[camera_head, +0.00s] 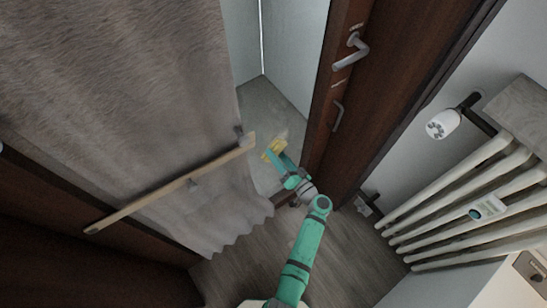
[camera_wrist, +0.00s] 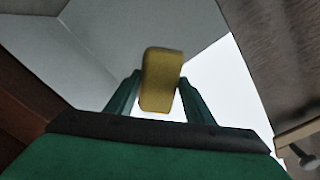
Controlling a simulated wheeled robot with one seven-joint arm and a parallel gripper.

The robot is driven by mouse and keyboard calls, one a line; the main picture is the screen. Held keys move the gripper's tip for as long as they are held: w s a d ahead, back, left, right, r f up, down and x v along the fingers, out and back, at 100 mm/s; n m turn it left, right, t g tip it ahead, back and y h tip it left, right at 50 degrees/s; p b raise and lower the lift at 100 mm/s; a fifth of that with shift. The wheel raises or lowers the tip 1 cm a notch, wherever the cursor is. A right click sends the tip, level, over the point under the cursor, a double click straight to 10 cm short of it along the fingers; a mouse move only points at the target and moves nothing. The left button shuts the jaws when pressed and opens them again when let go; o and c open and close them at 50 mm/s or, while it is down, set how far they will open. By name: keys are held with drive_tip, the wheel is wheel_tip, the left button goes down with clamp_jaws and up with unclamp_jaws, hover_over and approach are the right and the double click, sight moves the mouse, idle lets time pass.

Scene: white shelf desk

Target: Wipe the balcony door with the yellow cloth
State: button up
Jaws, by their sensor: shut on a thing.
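The yellow cloth (camera_head: 274,148) is a small folded block at the end of my arm in the head view. In the wrist view the yellow cloth (camera_wrist: 160,80) stands between the two green fingers of my gripper (camera_wrist: 154,94), which is shut on it. In the head view my gripper (camera_head: 277,156) is at the pale opening between the curtain and the dark wooden door. The balcony door (camera_head: 350,110) is dark brown with a metal handle, just right of my gripper. I cannot tell whether the cloth touches any surface.
A grey curtain (camera_head: 130,90) hangs on the left, with a wooden bar (camera_head: 165,187) across it. A white radiator (camera_head: 450,205) with a thermostat valve (camera_head: 442,124) is on the right. Some wooden floor (camera_head: 345,260) is clear below the door.

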sight(279, 147)
drive_tip(key=shift+w+d, duration=0.85)
drive_tip(key=shift+d, duration=0.3)
drive_tip(key=shift+w+d, duration=0.8)
drive_tip(key=shift+d, duration=0.3)
drive_tip(key=shift+w+d, duration=0.85)
drive_tip(key=shift+d, duration=0.3)
drive_tip(key=shift+w+a+r, duration=0.1)
drive_tip(key=shift+a+r, duration=0.1)
drive_tip(key=shift+r, duration=0.95)
drive_tip(key=shift+s+a, duration=1.15)
drive_tip(key=shift+a, duration=0.25)
drive_tip(key=shift+s+a, duration=1.15)
drive_tip(key=shift+a, duration=0.2)
drive_tip(key=shift+s+a+r, duration=0.45)
drive_tip(key=shift+a+r, duration=0.05)
drive_tip(key=shift+a, duration=0.25)
drive_tip(key=shift+s+a+r, duration=0.45)
drive_tip(key=shift+a+r, duration=0.05)
drive_tip(key=shift+a, duration=0.25)
drive_tip(key=shift+w+d, duration=0.5)
drive_tip(key=shift+d, duration=0.3)
drive_tip(key=shift+w+d, duration=0.5)
drive_tip(key=shift+d, duration=0.3)
drive_tip(key=shift+w+d, duration=1.3)
drive_tip(key=shift+d, duration=0.2)
drive_tip(key=shift+w+d, duration=0.4)
drive_tip(key=shift+d, duration=0.3)
drive_tip(key=shift+w+d, duration=0.4)
drive_tip(key=shift+d, duration=0.25)
drive_tip(key=v, duration=0.6)
